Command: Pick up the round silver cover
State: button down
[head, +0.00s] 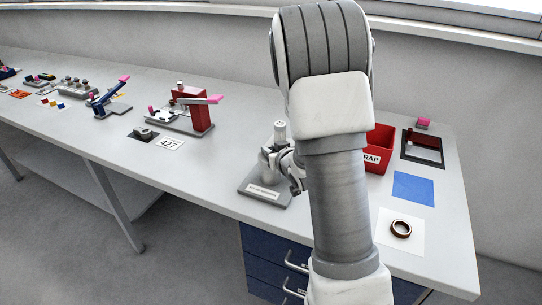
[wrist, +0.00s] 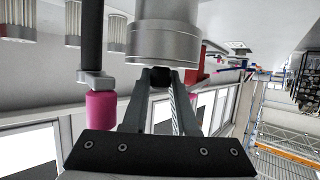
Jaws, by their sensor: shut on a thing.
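In the wrist view, a round silver cover (wrist: 162,45) fills the top middle. A dark knob (wrist: 160,77) sticks out from its face. My gripper (wrist: 160,74) is shut on this knob, one finger on each side. I cannot tell whether the cover rests on the part behind it or is lifted clear. In the head view my arm stands in front of this area and hides most of the gripper. A light upright cylinder (head: 280,131) shows just left of my arm, over a grey labelled base plate (head: 266,194).
A pink-ended handle (wrist: 101,115) hangs close left of the cover in the wrist view. On the bench, a red scrap bin (head: 379,150) is right of my arm, with a blue mat (head: 413,188) and a brown ring (head: 400,229). A red clamp fixture (head: 192,110) stands left.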

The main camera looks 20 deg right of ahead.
aim_at(271, 148)
jog(key=shift+r, duration=0.1)
notch_tip(271, 148, up, 10)
jog(key=shift+p, duration=0.7)
